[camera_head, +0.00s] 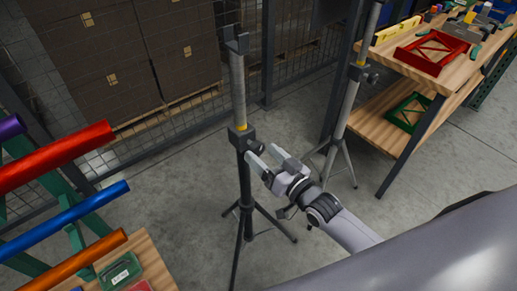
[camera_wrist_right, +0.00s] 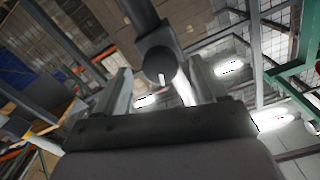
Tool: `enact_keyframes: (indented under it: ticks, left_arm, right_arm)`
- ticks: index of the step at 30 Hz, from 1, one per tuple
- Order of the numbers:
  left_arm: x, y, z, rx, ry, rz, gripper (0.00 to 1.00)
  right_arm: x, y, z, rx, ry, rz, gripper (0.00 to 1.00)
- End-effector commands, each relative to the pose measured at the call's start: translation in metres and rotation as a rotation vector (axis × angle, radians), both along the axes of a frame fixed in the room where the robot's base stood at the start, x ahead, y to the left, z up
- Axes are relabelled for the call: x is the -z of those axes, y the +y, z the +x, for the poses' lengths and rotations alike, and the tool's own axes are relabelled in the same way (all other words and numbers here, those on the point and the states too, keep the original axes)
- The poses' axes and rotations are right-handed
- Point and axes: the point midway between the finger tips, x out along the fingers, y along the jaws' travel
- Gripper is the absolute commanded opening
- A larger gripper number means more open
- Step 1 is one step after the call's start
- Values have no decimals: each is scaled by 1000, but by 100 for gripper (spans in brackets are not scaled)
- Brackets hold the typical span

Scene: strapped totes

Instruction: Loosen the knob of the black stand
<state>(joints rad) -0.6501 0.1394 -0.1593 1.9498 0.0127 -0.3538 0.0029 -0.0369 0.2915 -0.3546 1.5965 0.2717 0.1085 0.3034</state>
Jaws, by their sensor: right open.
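The black stand (camera_head: 244,180) stands upright on a tripod in the middle of the head view, with a grey upper tube and a forked top. Its collar carries a dark round knob (camera_head: 261,148) on the right side. My right gripper (camera_head: 260,151) is open, its two fingers pointing at the collar, one to each side of the knob. In the right wrist view the knob (camera_wrist_right: 160,64) sits between the open fingertips, with a gap on both sides. I cannot tell how deep it is between them. My left gripper is not in view.
A second stand (camera_head: 345,110) is behind to the right, near a wooden workbench (camera_head: 463,66) with red and green frames. Coloured tubes (camera_head: 60,157) lie on a rack at the left. Wire fencing (camera_head: 300,60) and stacked boxes close off the back.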

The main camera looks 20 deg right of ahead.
Motion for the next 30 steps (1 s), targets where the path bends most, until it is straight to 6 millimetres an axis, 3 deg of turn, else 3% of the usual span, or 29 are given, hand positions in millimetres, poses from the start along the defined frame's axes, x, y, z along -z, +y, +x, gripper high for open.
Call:
enact_keyframes:
  ticks: [9,30]
  left_arm:
    - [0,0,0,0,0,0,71]
    - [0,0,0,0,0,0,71]
  right_arm:
    - [0,-12,-32,1,1,0,71]
    - [7,-12,-42,4,23,-15,71]
